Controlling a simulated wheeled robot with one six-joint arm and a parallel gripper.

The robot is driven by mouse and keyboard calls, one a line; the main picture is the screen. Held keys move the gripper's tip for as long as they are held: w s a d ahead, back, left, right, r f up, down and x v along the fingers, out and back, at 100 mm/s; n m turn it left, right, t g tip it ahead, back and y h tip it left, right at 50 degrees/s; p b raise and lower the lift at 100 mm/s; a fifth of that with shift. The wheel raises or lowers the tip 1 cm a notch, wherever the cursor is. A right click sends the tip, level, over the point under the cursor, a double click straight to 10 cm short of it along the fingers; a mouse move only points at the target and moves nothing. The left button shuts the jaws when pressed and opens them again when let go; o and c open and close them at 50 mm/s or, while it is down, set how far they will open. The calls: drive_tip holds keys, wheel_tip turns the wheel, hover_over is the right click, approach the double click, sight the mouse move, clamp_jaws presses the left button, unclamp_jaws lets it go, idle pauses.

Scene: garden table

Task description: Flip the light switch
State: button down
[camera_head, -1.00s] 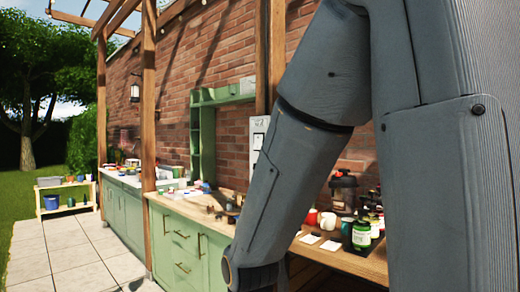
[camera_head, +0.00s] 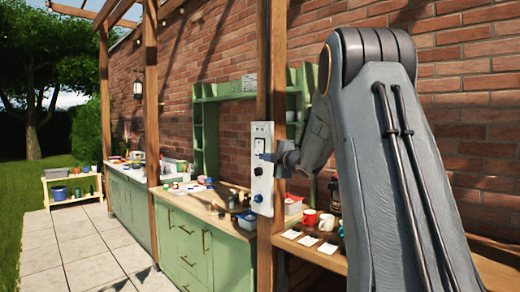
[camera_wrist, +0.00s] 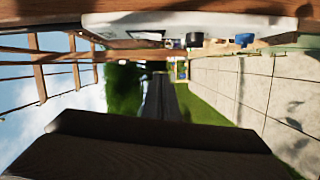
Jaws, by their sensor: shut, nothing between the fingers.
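The light switch (camera_head: 260,146) is a pale rocker in the upper part of a white panel (camera_head: 264,186) fixed to a wooden post. My gripper (camera_head: 266,157) is shut and empty, its tips in front of the panel at the lower edge of the switch. I cannot tell whether they touch it. In the wrist view the panel (camera_wrist: 150,22) runs along the top, seen edge-on and turned sideways. Which way the switch is tipped is too small to tell.
Below the switch the panel carries a black knob (camera_head: 258,171) and a blue knob (camera_head: 257,198). A wooden counter (camera_head: 325,255) with mugs and white cards stands at right below my arm. Green cabinets (camera_head: 190,245) stand to the left. The tiled floor (camera_head: 90,250) is clear.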

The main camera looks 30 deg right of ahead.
sight(257, 153)
drive_tip(key=shift+d+r+n, duration=0.15)
drive_tip(key=shift+r+n, duration=0.25)
drive_tip(key=shift+r, duration=0.05)
drive_tip(key=shift+w, duration=0.1)
drive_tip(key=w+p, duration=0.1)
drive_tip(key=w, duration=0.2)
drive_tip(key=w+d+p, duration=0.1)
drive_tip(key=w+p, duration=0.1)
drive_tip(key=w, duration=0.2)
drive_tip(key=w+p, duration=0.2)
drive_tip(key=w, duration=0.1)
drive_tip(key=shift+w+d+f, duration=0.25)
drive_tip(key=shift+w, duration=0.1)
drive_tip(key=shift+w+d+f+p, duration=0.2)
drive_tip(key=shift+w+d+p, duration=0.05)
drive_tip(key=shift+d+p, duration=0.3)
drive_tip(key=shift+d+f+b, duration=0.1)
drive_tip(key=shift+b, duration=0.4)
